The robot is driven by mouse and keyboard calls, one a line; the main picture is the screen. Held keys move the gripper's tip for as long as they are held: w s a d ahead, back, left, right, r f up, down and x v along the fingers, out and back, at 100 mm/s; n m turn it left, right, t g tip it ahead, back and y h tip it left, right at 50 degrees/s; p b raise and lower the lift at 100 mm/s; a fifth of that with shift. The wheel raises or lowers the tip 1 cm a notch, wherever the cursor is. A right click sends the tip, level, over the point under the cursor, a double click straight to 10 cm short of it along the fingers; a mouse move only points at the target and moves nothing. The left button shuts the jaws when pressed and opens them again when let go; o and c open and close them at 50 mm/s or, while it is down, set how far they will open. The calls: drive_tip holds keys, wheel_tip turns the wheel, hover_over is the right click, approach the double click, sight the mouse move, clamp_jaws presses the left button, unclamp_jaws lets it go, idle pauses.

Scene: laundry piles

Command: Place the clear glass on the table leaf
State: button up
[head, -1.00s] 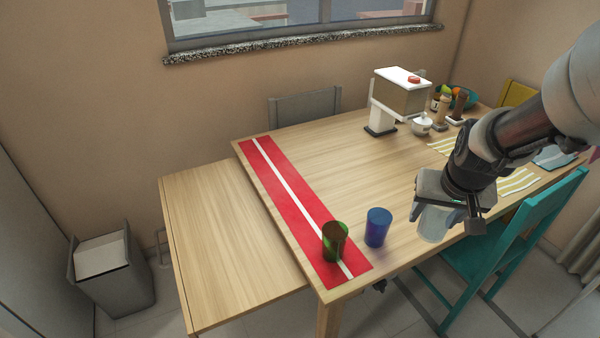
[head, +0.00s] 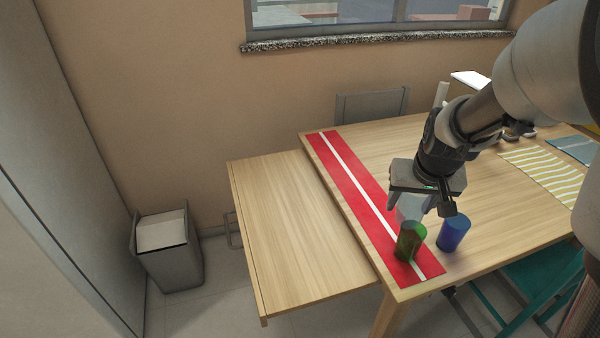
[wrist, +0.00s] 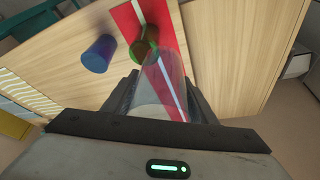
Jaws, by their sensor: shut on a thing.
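The clear glass (head: 408,207) is between the fingers of my gripper (head: 420,205), which is shut on it. In the wrist view the clear glass (wrist: 163,85) fills the space between the two dark fingers, with the red runner seen through it. In the head view the gripper is over the main table, near the red runner and behind the green glass; I cannot tell the exact height. The table leaf (head: 300,235) is a bare light-wood panel to the left of the main table. It also shows in the wrist view (wrist: 235,45).
A green glass (head: 410,241) stands on the red runner (head: 350,185), with a blue glass (head: 453,233) just right of it. A striped placemat (head: 545,170) lies farther right. A grey bin (head: 167,250) stands left of the leaf. The leaf's top is clear.

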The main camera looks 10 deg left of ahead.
drive_tip(key=w+a+f+n+y+b, duration=0.1)
drive_tip(key=w+a+f+n, duration=0.15)
drive_tip(key=a, duration=0.45)
drive_tip(key=w+a+f+n+b, duration=0.1)
drive_tip(key=w+a+f, duration=0.15)
drive_tip(key=a, duration=0.55)
drive_tip(key=n+y+b, duration=0.1)
drive_tip(key=n+b, duration=0.1)
drive_tip(key=b, duration=0.1)
hover_over(287, 232)
drive_tip(key=s, duration=0.1)
drive_tip(key=shift+g, duration=0.4)
drive_tip(key=f, duration=1)
drive_tip(key=shift+s+d+f, duration=0.1)
drive_tip(key=shift+s+d, duration=0.05)
drive_tip(key=shift+d, duration=0.25)
drive_tip(key=shift+f+b, duration=0.3)
drive_tip(key=shift+f, duration=2)
drive_tip(key=shift+f, duration=0.1)
drive_tip(key=shift+f, duration=0.15)
drive_tip(key=o, duration=1.2)
